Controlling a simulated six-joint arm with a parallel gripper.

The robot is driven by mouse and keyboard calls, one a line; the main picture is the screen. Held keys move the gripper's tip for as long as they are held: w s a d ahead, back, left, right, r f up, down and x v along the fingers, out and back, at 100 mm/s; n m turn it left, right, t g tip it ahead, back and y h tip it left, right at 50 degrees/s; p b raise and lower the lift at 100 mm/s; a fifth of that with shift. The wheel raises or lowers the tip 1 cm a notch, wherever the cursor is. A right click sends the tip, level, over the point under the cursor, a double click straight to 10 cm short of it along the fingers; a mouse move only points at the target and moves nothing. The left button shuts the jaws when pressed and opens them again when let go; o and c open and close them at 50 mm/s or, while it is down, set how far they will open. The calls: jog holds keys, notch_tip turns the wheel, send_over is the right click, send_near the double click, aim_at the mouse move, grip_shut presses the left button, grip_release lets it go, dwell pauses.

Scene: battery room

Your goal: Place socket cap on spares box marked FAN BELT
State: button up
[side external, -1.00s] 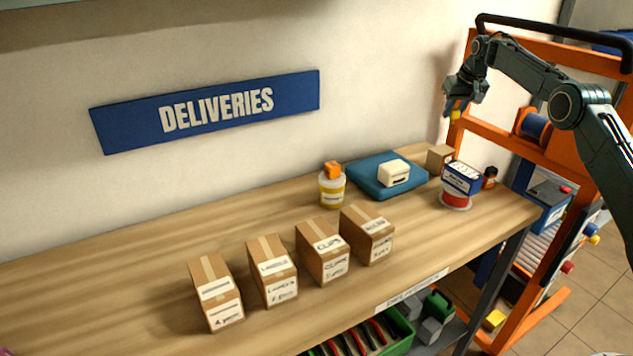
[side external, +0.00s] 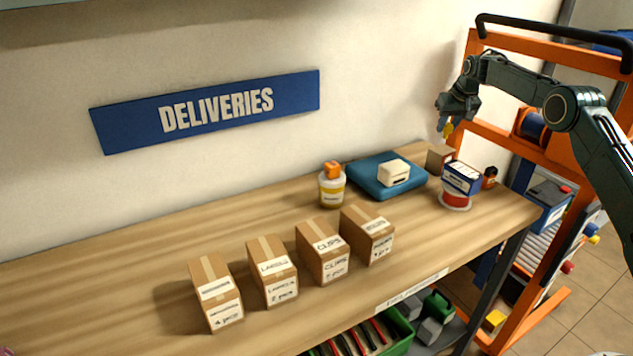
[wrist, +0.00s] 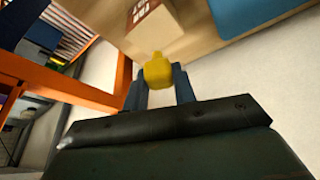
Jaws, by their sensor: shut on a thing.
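My gripper (side external: 445,128) is at the upper right in the side view, in the air above the far right end of the bench. It is shut on a small yellow socket cap (side external: 448,130). In the wrist view the yellow cap (wrist: 158,70) sits between the two blue fingertips (wrist: 160,84). Several brown cardboard boxes with white labels stand in a row on the bench, among them the box labelled CLIPS (side external: 322,250) and the rightmost box (side external: 367,235). A further small cardboard box (side external: 439,157) stands at the back right, below my gripper. I cannot read FAN BELT on any label.
A blue cushion (side external: 360,178) with a cream block (side external: 394,172), a white-yellow tub (side external: 331,190) with an orange block on top, and a red-white tin under a blue box (side external: 462,178) stand on the bench. An orange frame (side external: 490,138) rises at right. The bench's left is clear.

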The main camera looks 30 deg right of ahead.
aim_at(447, 133)
jog(key=shift+f, duration=1.8)
jog(key=o, duration=0.9)
jog(key=shift+f, duration=0.1)
jog(key=shift+o, duration=0.2)
jog(key=v, duration=1.2)
